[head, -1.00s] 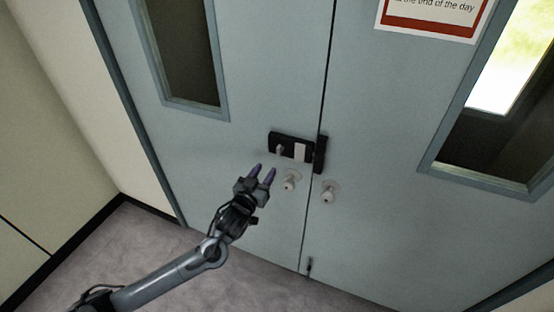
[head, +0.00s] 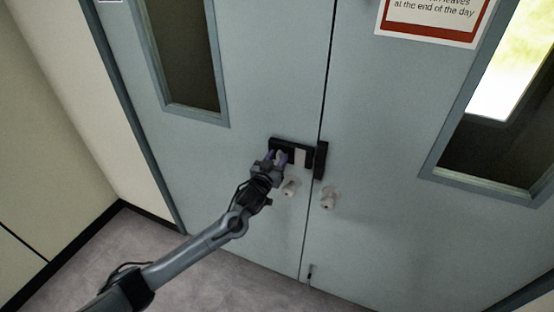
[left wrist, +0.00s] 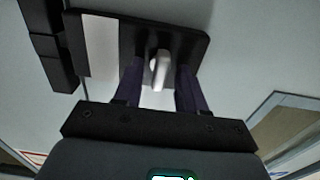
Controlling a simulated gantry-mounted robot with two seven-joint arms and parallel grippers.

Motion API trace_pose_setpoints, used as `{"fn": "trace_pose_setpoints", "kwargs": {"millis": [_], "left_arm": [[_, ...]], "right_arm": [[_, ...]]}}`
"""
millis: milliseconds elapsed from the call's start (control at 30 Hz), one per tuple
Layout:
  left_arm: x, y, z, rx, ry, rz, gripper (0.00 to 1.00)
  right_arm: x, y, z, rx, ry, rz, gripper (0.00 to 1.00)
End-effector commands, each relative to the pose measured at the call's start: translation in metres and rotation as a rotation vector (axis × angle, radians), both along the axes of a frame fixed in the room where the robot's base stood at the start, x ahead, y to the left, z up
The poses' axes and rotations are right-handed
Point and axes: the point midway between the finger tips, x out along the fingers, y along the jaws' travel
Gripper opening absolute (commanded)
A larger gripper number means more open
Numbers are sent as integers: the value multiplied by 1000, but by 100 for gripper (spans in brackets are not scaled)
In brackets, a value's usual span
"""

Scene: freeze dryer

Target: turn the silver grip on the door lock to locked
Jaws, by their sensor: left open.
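The door lock is a black box (head: 309,150) with a pale plate on the left door leaf, close to the seam between the leaves. It also shows in the left wrist view (left wrist: 186,47). Its silver grip (left wrist: 160,69) stands out from the box, and in the head view it is partly hidden by my fingers. My left gripper (head: 277,157) is at the grip, open. In the left wrist view its two purple fingers (left wrist: 157,86) stand one on each side of the grip, with a gap on both sides. My right gripper is not in view.
A black keeper (head: 320,160) sits on the right door leaf beside the lock. Two pale round knobs, one on the left leaf (head: 290,188) and one on the right leaf (head: 329,198), stick out just below. A small bolt (head: 310,272) is near the floor.

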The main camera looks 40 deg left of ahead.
Motion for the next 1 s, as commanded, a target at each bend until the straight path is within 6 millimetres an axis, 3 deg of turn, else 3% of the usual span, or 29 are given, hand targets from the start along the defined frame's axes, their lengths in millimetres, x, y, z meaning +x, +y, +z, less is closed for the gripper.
{"fn": "trace_pose_setpoints", "kwargs": {"millis": [167, 400, 767, 1000], "left_arm": [[0, 0, 0, 0, 0, 0, 37], [0, 0, 0, 0, -1, 0, 1], [0, 0, 1, 21, 5, 0, 0], [0, -1, 3, 124, 33, 0, 0]], "right_arm": [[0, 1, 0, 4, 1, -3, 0], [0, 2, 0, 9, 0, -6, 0], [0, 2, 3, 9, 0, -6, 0], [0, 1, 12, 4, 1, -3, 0]]}}
